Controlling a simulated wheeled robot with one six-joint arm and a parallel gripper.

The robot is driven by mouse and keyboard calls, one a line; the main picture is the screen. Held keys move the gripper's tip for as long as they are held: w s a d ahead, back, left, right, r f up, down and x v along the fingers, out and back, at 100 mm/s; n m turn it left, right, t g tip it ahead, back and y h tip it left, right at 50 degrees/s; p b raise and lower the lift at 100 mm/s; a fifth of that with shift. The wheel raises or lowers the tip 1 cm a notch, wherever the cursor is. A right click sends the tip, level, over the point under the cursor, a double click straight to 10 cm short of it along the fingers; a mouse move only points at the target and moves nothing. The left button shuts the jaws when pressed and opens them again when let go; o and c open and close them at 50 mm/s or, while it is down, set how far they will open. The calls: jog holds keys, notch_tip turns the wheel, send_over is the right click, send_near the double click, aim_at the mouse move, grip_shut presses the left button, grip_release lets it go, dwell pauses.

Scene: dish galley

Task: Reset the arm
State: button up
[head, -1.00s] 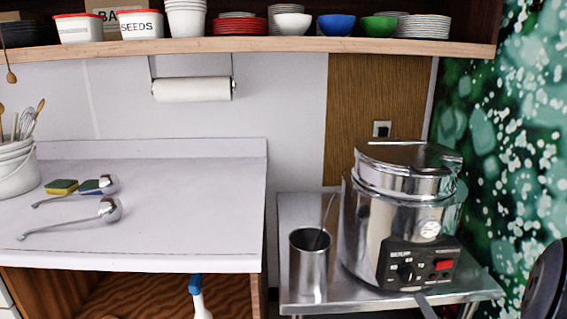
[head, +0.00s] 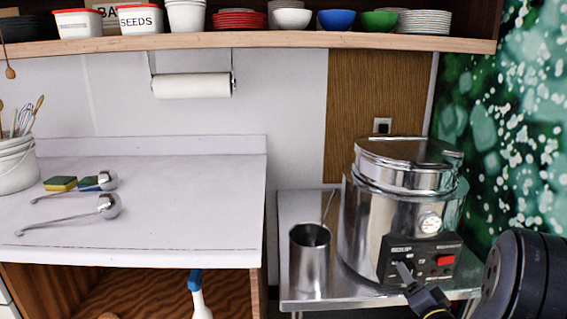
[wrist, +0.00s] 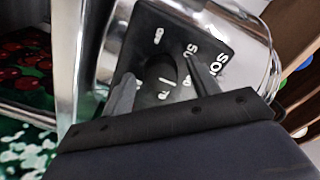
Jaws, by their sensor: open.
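My gripper (head: 405,270) is at the lower right in the head view, in front of the black control panel (head: 448,248) of a shiny steel soup kettle (head: 370,215). In the wrist view my gripper (wrist: 163,85) is open, with its two grey fingers apart on either side of the panel's black dial knob (wrist: 155,70). I cannot tell whether the fingers touch the knob. White markings surround the knob. In the head view the gripper covers most of the knob. The kettle's lid (head: 405,152) is shut.
The kettle stands on a steel side table (head: 340,298) beside a steel canister (head: 309,265) with a handle sticking out. A white counter (head: 180,220) to the left holds two ladles (head: 108,206) and a sponge (head: 60,184). A shelf (head: 280,41) with bowls runs above.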

jog(key=n+b, duration=0.3)
jog(key=n, duration=0.3)
jog(key=n+b, duration=0.3)
jog(key=n, duration=0.4)
jog(key=n+b, duration=0.3)
jog(key=n, duration=0.4)
jog(key=shift+d, duration=0.35)
